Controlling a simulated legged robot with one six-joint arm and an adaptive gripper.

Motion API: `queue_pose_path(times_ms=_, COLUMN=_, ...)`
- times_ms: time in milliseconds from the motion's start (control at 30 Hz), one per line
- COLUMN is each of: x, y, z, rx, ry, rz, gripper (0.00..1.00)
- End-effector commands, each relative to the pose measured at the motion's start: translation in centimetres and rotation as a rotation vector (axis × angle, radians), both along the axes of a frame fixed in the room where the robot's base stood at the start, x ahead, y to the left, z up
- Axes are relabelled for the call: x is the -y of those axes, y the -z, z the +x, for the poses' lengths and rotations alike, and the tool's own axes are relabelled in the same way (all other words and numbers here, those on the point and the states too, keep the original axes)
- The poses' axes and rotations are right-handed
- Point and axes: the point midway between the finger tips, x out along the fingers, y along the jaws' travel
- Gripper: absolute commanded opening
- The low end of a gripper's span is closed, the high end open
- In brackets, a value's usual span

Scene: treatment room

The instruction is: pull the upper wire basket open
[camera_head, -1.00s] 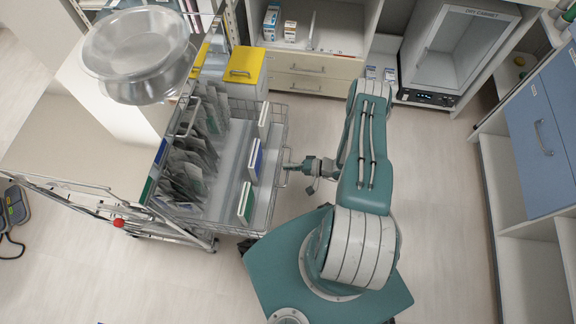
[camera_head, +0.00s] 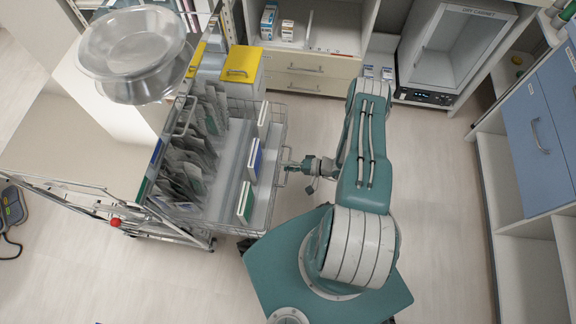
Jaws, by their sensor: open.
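The upper wire basket (camera_head: 262,211) is part of a metal cart left of centre. It holds several grey packets and upright white-edged boxes. Its wire handle (camera_head: 283,168) sticks out from the right side, toward my arm. My gripper (camera_head: 292,167) is at this handle, at the end of my teal arm, and points left. The jaws are open. They are small in the view, and I cannot tell whether they touch the handle or stand around it.
A yellow-lidded bin (camera_head: 241,65) is behind the basket. A dry cabinet (camera_head: 455,50) and blue drawers (camera_head: 540,135) stand to the right. The floor (camera_head: 440,200) right of my arm is clear.

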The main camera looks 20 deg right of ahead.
Motion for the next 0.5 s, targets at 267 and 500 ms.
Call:
queue_pose_path(times_ms=267, x=2.0, y=-0.5, z=-1.2, rx=0.002, ry=0.006, rz=0.0, gripper=0.48)
queue_pose_path(times_ms=500, x=6.0, y=-1.4, z=-3.7, rx=0.001, ry=0.007, rz=-0.001, gripper=0.48)
